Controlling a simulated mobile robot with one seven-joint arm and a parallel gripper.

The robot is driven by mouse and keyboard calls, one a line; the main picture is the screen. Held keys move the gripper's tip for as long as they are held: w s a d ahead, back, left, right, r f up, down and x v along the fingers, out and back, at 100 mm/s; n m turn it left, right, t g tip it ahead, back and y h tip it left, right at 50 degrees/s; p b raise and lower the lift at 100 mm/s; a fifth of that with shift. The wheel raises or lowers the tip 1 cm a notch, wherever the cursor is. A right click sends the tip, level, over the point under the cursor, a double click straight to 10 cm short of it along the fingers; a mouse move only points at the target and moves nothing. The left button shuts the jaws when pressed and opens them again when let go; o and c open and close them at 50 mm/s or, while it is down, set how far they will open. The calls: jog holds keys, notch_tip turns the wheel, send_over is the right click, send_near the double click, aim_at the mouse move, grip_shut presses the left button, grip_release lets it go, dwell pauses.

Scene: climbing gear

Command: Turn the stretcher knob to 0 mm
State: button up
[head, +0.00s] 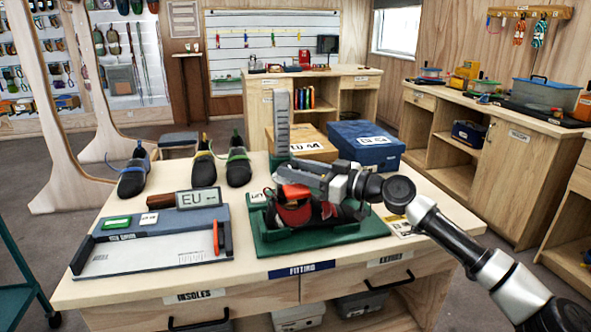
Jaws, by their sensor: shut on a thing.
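The stretcher has a green base (375,231) on the front right half of the fitting table, with a dark and red climbing shoe (325,212) on it. A grey graduated upright (282,125) rises behind it. My gripper (288,178) comes in from the right, over the top of the shoe, and is shut at the stretcher. An orange-red part (294,191) shows just below the fingers. I cannot tell whether it is the knob or part of the shoe. The knob itself is not clearly visible, and its mm setting cannot be read.
Several dark shoes (237,166) stand at the back left of the table. A sizing board (150,255) and an EU sign (198,198) lie left of the stretcher. A cardboard box (300,143) and a blue box (366,146) stand close behind it.

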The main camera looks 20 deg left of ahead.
dwell(0.3)
jog(key=o, duration=1)
jog(key=p+v, duration=0.2)
jog(key=v, duration=1.5)
jog(key=shift+d, duration=0.2)
